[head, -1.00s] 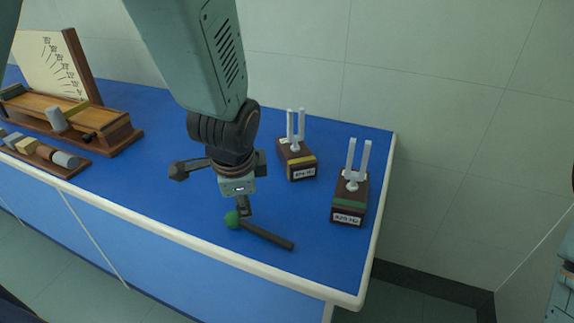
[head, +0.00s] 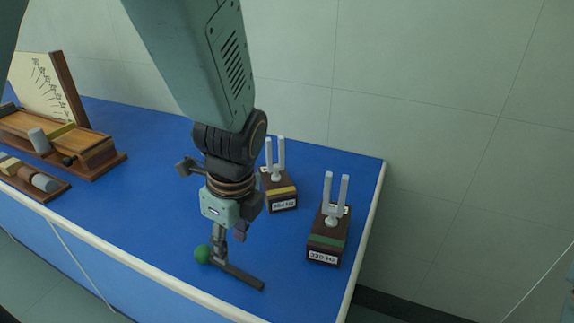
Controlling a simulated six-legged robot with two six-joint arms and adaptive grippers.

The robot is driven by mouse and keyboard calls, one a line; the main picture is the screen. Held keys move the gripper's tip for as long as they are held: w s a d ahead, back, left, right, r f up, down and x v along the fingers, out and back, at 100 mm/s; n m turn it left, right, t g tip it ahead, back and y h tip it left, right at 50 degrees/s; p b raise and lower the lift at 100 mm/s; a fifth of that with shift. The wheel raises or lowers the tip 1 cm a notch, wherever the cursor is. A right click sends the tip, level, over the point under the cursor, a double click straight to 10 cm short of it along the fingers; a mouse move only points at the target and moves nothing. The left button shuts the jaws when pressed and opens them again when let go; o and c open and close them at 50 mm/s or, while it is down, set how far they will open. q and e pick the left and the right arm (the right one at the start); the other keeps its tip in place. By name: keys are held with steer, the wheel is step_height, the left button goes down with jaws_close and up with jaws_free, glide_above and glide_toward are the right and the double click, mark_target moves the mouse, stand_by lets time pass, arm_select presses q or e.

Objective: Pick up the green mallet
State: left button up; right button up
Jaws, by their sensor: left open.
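The green mallet has a round green head (head: 203,254) and a dark handle (head: 243,277). It lies on the blue bench top near the front edge. My left gripper (head: 219,250) comes down from above and is open. Its lower finger parts are right at the mallet, near where the head meets the handle, and they cover part of it. I cannot tell whether they touch it. My right gripper is not in view.
Two tuning forks on wooden boxes, one with a yellow band (head: 281,192) and one with a green band (head: 327,240), stand right of my gripper. A wooden apparatus (head: 75,145) and a rack of cylinders (head: 35,180) are at the left. The white bench edge (head: 150,268) runs in front.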

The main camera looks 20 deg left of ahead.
mark_target(228, 266)
arm_select(q)
steer(key=shift+s+f, duration=0.1)
steer(key=shift+f, duration=0.05)
steer(key=f+b, duration=0.1)
steer(key=f, duration=0.1)
steer(key=a+f+b, duration=0.1)
steer(key=f, duration=0.1)
steer(key=f+b, duration=0.1)
steer(key=f, duration=0.2)
steer(key=shift+a, duration=0.35)
steer(key=shift+a+f, duration=0.1)
steer(key=shift+f, duration=0.15)
steer(key=shift+w+a+f, duration=0.1)
steer(key=shift+w, duration=0.2)
steer(key=shift+s, duration=0.15)
steer(key=shift+c, duration=1.4)
steer(key=c, duration=0.5)
jaws_close()
